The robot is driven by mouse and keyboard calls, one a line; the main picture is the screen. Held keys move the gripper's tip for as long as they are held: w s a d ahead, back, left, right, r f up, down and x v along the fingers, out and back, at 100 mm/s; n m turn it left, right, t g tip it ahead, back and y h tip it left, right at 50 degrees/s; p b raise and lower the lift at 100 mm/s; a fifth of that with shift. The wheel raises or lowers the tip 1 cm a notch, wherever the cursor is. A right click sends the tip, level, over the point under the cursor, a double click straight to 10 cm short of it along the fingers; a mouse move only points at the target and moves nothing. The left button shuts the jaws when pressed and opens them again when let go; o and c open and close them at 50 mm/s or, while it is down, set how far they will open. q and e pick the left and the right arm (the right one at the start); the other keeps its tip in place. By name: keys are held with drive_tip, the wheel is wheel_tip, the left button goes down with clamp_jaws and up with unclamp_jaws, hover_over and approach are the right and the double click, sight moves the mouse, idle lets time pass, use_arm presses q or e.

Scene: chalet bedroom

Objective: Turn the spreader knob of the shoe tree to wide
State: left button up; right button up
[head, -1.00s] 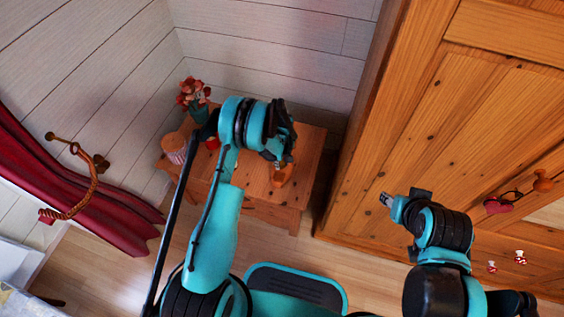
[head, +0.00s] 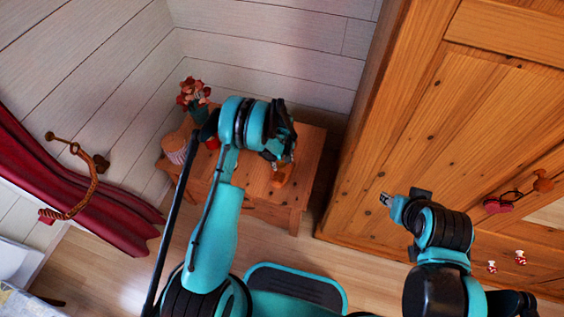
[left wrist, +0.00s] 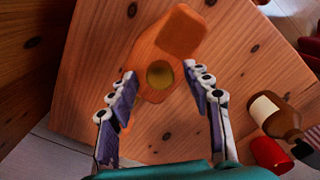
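The shoe tree is an orange wooden piece (left wrist: 180,32) with a round brass-coloured knob (left wrist: 160,75), lying on a small wooden table (left wrist: 88,70). In the head view the shoe tree (head: 281,174) shows partly, just below my left gripper (head: 277,157). In the left wrist view my left gripper (left wrist: 161,78) is open, its two fingers on either side of the shoe tree's narrower knob end. Nothing is held between them. I cannot tell whether a finger touches the wood. My right gripper (head: 386,199) hangs in front of the wardrobe, away from the table; its fingers are too small to read.
A brown bottle (left wrist: 275,115) and a red object (left wrist: 269,154) are to the right in the left wrist view. A potted red flower (head: 194,95) and a striped container (head: 175,147) stand at the table's left. A large wooden wardrobe (head: 430,110) stands close on the right.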

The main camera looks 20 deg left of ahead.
use_arm(q)
drive_tip(key=shift+r, duration=0.15)
wheel_tip(320, 180, up, 12)
idle(0.4)
idle(0.3)
wheel_tip(320, 180, up, 11)
drive_tip(key=m+t, duration=0.1)
drive_tip(key=m, duration=0.1)
hover_over(282, 164)
drive_tip(key=s, duration=0.3)
drive_tip(key=s+r+m+t, duration=0.2)
drive_tip(key=s+r, duration=0.4)
drive_tip(key=r, duration=0.2)
drive_tip(key=s+r+m+t, duration=0.2)
drive_tip(key=s, duration=0.6)
drive_tip(key=s+r+m+t, duration=0.2)
drive_tip(key=s+r, duration=0.1)
drive_tip(key=s, duration=0.5)
drive_tip(key=shift+s+a+r+m, duration=0.15)
drive_tip(key=shift+s+r+m, duration=0.05)
drive_tip(key=shift+s+m, duration=0.1)
